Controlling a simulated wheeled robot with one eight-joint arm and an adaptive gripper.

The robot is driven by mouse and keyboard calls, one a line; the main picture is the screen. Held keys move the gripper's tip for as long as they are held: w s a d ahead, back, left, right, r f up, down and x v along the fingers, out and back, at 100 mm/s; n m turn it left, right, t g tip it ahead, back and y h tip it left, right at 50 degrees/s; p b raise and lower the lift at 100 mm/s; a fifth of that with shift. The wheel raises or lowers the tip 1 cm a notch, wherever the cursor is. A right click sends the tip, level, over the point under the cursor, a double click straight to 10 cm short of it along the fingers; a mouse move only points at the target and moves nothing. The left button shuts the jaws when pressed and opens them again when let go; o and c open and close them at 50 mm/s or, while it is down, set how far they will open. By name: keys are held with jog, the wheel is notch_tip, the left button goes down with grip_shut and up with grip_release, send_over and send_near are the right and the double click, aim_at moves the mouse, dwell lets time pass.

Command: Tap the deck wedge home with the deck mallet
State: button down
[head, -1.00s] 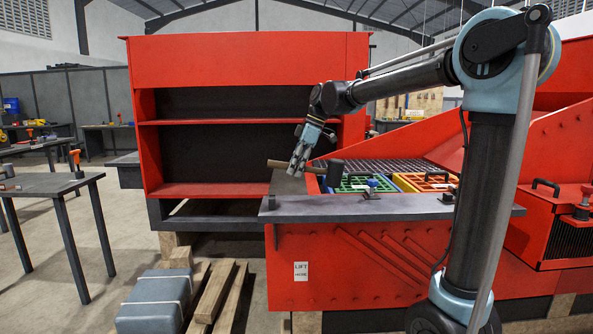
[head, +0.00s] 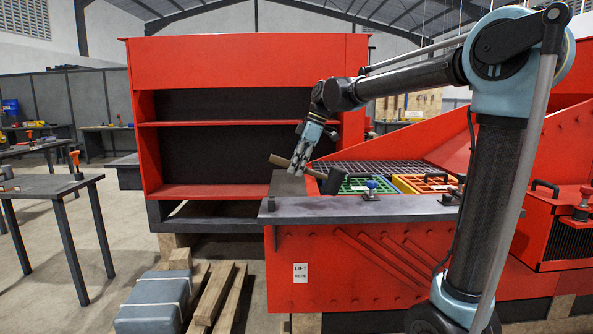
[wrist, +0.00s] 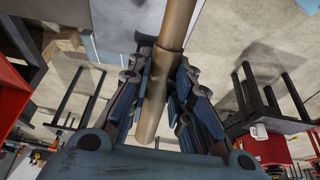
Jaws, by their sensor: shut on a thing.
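The deck mallet has a light wooden handle (wrist: 165,65) and a dark head (head: 332,180). My gripper (head: 299,163) is shut on the handle and holds the mallet above the left part of the grey deck ledge (head: 420,203). In the head view the mallet is tilted, with its head low at the right and its handle end higher at the left. In the wrist view the handle runs between both fingers, and the mallet's head is not seen. I cannot surely pick out the deck wedge; small dark fittings on the ledge are too small to tell.
A blue-knobbed fitting (head: 371,188) stands on the ledge right of the mallet. A red shelf cabinet (head: 245,80) stands behind my gripper. A dark table (head: 50,186) is at left.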

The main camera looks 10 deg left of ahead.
jog(key=s+d+r, duration=0.7)
jog(key=s+r, duration=0.3)
jog(key=s, duration=0.1)
jog(key=shift+s+r, duration=0.15)
jog(key=shift+r, duration=0.2)
dwell(1.5)
dwell(0.4)
